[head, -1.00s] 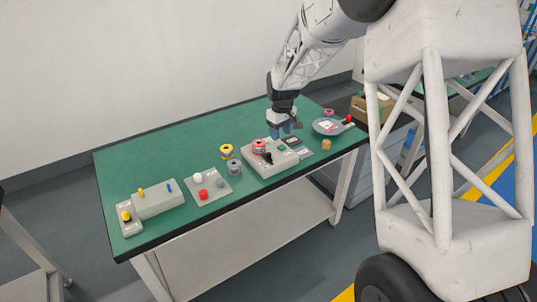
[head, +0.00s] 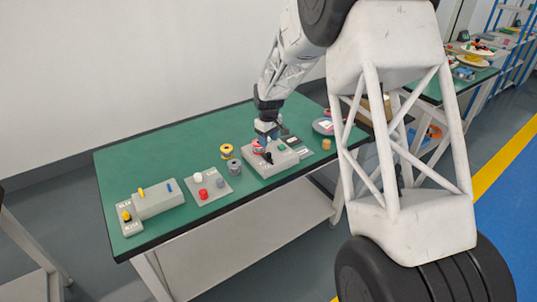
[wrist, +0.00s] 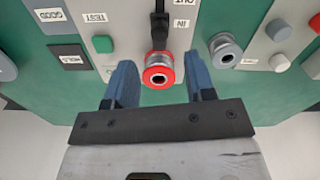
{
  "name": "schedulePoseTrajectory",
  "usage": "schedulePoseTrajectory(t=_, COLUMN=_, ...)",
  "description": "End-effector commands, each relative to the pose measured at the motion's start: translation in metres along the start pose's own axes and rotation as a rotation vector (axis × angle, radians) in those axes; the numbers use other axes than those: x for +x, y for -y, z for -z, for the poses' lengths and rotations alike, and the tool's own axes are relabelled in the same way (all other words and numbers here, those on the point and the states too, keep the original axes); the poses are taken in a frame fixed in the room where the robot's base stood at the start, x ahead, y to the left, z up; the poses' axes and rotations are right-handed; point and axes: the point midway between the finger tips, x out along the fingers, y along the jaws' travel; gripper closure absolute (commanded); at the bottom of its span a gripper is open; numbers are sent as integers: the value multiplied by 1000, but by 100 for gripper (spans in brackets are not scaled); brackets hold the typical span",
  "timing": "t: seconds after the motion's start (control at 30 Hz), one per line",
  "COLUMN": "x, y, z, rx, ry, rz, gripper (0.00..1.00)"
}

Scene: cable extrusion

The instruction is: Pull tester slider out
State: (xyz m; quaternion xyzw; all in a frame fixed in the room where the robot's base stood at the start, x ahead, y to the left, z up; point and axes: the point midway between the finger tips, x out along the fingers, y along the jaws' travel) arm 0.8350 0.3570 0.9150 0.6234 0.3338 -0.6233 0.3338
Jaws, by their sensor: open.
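The grey tester (head: 268,166) stands on the green table. In the wrist view the tester (wrist: 128,22) carries OUT and IN labels beside a black handle (wrist: 159,22), which looks like its slider. A spool with a red rim (wrist: 158,70) sits just below this handle, at the tester's near edge in that view. My gripper (wrist: 161,82) is open, with one blue finger on each side of the red spool and gaps visible on both sides. In the head view my gripper (head: 266,136) is over the tester and partly hides the spool.
A grey spool (wrist: 225,50) stands close to my right finger in the wrist view. A yellow spool (head: 227,150) and a plate with red and white knobs (head: 208,188) lie left of the tester. A round pan (head: 323,126) lies to the right.

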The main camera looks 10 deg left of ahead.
Motion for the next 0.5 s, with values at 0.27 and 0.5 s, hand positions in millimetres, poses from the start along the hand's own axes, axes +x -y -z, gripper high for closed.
schedulePoseTrajectory(t=0.27, x=25, y=0, z=0, rx=0, ry=1, rz=1, gripper=50)
schedulePoseTrajectory(t=0.5, x=54, y=0, z=0, rx=0, ry=1, rz=1, gripper=50)
